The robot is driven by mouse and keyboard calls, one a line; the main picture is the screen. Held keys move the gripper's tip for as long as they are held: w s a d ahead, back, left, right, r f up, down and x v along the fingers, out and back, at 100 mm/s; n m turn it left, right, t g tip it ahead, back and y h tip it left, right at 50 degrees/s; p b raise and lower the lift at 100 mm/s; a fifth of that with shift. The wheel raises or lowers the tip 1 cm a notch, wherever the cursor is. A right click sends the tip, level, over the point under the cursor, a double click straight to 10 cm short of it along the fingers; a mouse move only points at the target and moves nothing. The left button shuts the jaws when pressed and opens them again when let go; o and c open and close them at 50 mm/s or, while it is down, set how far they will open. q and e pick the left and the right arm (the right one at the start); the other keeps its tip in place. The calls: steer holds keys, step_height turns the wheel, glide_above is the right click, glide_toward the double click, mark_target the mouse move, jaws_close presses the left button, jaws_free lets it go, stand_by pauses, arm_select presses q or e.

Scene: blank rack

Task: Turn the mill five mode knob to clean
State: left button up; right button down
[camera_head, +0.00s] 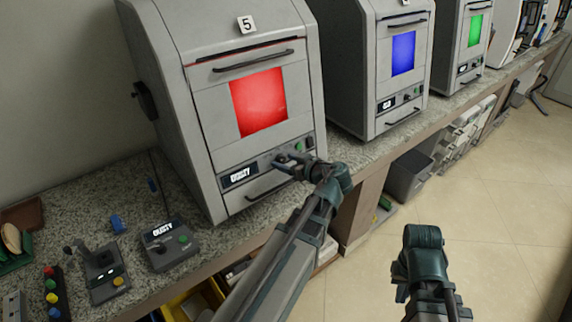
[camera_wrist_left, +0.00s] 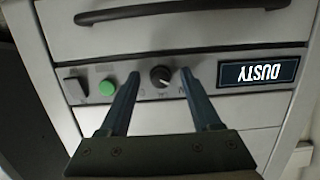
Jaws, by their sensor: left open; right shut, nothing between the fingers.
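Mill five (camera_head: 175,95) is a grey cabinet with a "5" plate, a red-lit window and a display (camera_head: 240,175) reading DUSTY. In the left wrist view, which shows the panel upside down, the dark round mode knob (camera_wrist_left: 160,75) has a pale pointer mark, and the DUSTY display (camera_wrist_left: 258,72) is to its right. My left gripper (camera_wrist_left: 160,77) is open, its fingertips on either side of the knob; I cannot tell whether they touch it. In the head view my left gripper (camera_head: 285,164) is at the panel and largely covers the knob. My right gripper (camera_head: 401,286) is shut and empty, over the floor.
A green button (camera_wrist_left: 107,88) and a dark switch (camera_wrist_left: 75,87) share the panel. Handles (camera_head: 253,61) lie above and below it. A small DUSTY control box (camera_head: 170,250) and other devices stand on the counter (camera_head: 130,185). More mills (camera_head: 350,60) line the right; the floor is open.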

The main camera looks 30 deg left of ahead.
arm_select(q)
jaws_close()
stand_by(0.4)
steer(key=shift+m, duration=0.3)
steer(key=m, duration=0.4)
steer(key=shift+w+f+g+y, duration=0.1)
steer(key=shift+g+y, duration=0.2)
steer(key=shift+g, duration=0.1)
steer(key=m+b, duration=0.2)
steer(key=m, duration=0.3)
steer(key=shift+m+g+y, duration=0.4)
steer(key=m+y+b, duration=0.1)
steer(key=m+b, duration=0.1)
steer(key=m, duration=0.7)
steer(key=m+y+b, duration=0.1)
steer(key=m, duration=0.2)
steer(key=shift+t+b, duration=0.3)
